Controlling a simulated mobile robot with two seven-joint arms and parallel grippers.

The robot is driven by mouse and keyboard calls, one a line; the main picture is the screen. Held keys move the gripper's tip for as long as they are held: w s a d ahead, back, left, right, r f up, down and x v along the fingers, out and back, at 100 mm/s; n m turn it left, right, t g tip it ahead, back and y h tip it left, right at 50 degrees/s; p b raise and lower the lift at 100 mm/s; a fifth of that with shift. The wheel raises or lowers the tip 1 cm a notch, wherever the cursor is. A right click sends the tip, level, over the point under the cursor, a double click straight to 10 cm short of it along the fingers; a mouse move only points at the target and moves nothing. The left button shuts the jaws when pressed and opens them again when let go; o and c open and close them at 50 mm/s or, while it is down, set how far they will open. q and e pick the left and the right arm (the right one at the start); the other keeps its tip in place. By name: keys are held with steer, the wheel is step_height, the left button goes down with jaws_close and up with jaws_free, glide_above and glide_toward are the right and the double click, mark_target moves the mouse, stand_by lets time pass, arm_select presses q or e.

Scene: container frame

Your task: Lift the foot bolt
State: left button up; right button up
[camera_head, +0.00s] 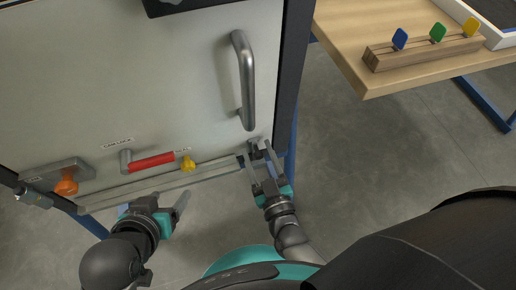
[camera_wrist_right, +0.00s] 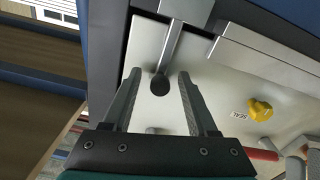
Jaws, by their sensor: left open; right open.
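The foot bolt (camera_wrist_right: 171,50) is a grey metal rod with a dark round end, at the door's lower corner. In the right wrist view its dark end shows between the fingertips of my right gripper (camera_wrist_right: 160,76), and I cannot tell whether they touch it. In the head view my open right gripper (camera_head: 257,154) reaches to the door's lower right corner, where a small grey metal part (camera_head: 253,145), likely the bolt, is partly hidden. My left gripper (camera_head: 153,204) is open and empty, low in front of the door's bottom edge, left of the right gripper.
The pale door (camera_head: 180,90) has a grey bar handle (camera_head: 246,80), a red lever (camera_head: 152,162), a yellow knob (camera_head: 187,163) and an orange knob (camera_head: 67,186). A wooden table (camera_head: 400,80) stands at the right with a block (camera_head: 425,52) holding coloured keys. Floor between is clear.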

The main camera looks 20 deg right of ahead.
steer(key=shift+c, duration=0.4)
jaws_close()
stand_by(0.9)
